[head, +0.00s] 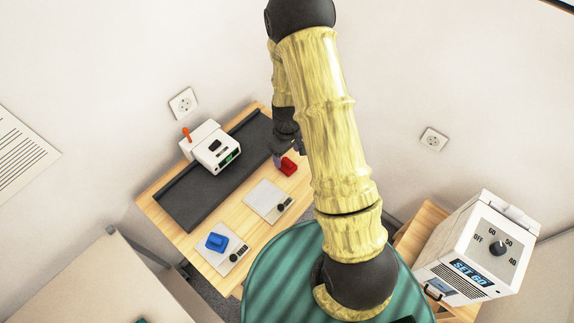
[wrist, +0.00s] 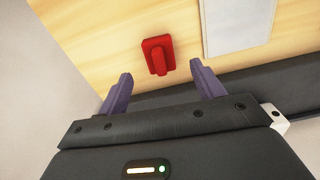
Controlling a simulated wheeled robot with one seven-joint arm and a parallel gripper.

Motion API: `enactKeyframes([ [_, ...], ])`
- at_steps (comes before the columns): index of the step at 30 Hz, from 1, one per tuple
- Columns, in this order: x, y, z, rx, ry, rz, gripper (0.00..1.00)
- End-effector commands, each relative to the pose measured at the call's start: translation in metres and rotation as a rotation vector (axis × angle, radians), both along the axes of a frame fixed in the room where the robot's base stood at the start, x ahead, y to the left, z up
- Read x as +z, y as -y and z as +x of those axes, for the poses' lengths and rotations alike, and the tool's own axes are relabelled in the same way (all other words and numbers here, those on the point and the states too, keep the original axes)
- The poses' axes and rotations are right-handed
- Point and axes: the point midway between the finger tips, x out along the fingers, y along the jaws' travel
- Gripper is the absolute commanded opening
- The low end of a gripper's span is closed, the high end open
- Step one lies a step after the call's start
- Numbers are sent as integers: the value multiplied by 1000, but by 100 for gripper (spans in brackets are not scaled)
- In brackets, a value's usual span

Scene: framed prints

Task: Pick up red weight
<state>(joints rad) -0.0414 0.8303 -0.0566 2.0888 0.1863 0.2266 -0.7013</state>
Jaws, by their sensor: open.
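The red weight (head: 288,166) sits on the light wooden table, to the right of the dark mat. In the wrist view the red weight (wrist: 157,56) is a square red block with a raised grip, lying just beyond my gripper and roughly centred between its fingers. My gripper (wrist: 158,84) is open, with two purple fingers spread apart and nothing between them. In the head view my gripper (head: 287,156) is beside the red weight, partly hidden behind my arm. I cannot tell its exact height above the table.
A grey plate (head: 268,201) lies near the red weight. A blue weight (head: 217,241) sits on another plate (head: 233,259) at the front. A white device (head: 212,147) with an orange part stands on the dark mat (head: 190,203). A white SET 60 box (head: 478,249) stands at right.

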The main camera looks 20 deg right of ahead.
Motion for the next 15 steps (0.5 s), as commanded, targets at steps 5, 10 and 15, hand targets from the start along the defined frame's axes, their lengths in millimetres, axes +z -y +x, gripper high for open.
enactKeyframes([
  [5,-17,0,0,-2,-4,0,67],
  [10,-39,0,0,-2,-3,1,67],
  [15,-48,0,1,-1,0,1,67],
])
